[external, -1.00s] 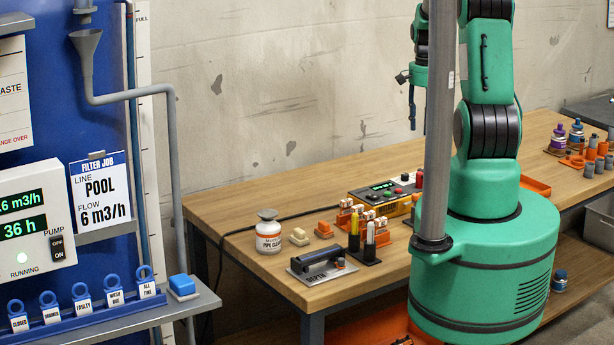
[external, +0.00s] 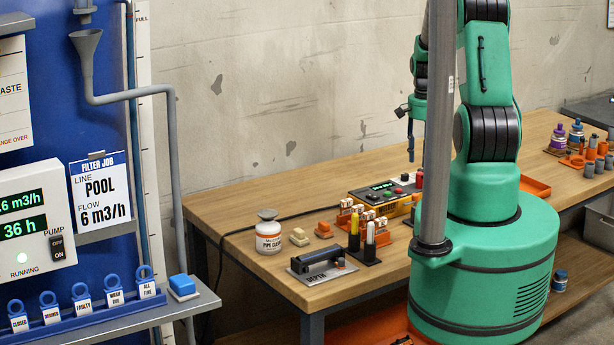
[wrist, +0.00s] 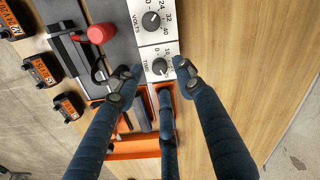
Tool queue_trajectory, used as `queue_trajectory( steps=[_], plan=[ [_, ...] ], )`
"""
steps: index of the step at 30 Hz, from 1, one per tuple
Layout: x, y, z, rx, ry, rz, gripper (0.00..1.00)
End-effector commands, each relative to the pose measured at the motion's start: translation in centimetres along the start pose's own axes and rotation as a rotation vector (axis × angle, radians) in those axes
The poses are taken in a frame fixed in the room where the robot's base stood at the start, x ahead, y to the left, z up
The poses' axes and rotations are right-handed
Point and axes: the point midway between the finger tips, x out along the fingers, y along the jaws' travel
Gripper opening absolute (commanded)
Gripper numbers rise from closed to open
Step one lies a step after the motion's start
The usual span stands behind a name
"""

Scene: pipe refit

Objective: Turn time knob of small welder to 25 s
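The time knob (wrist: 160,67) is a small black dial on a white panel marked TIME, in the wrist view. Its small scale is too blurred to read surely. The volts knob (wrist: 151,20) is beside it on the same panel of the small welder (wrist: 118,24). My gripper (wrist: 156,80) has blue fingers spread open, with tips on both sides of the time knob and a third finger below it in the picture. I cannot tell whether any tip touches it. In the external view my gripper (external: 411,152) hangs over the bench, partly hidden by my column.
An orange tray (wrist: 134,147) with tools lies close to the panel. A red knob (wrist: 101,33) and black parts stand left of it. Bare wood (wrist: 240,50) is clear on the right.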

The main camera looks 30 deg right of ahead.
Motion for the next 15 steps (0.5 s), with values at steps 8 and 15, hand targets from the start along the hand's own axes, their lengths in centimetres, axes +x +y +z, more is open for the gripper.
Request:
queue_trajectory(
  steps=[8, 15],
  plan=[
    [3.0, 0.0, 0.0, 0.0, 0.0, 0.0, 0.38],
    [3.6, 0.0, 0.0, 0.0, 0.001, 0.0, 0.38]
  ],
)
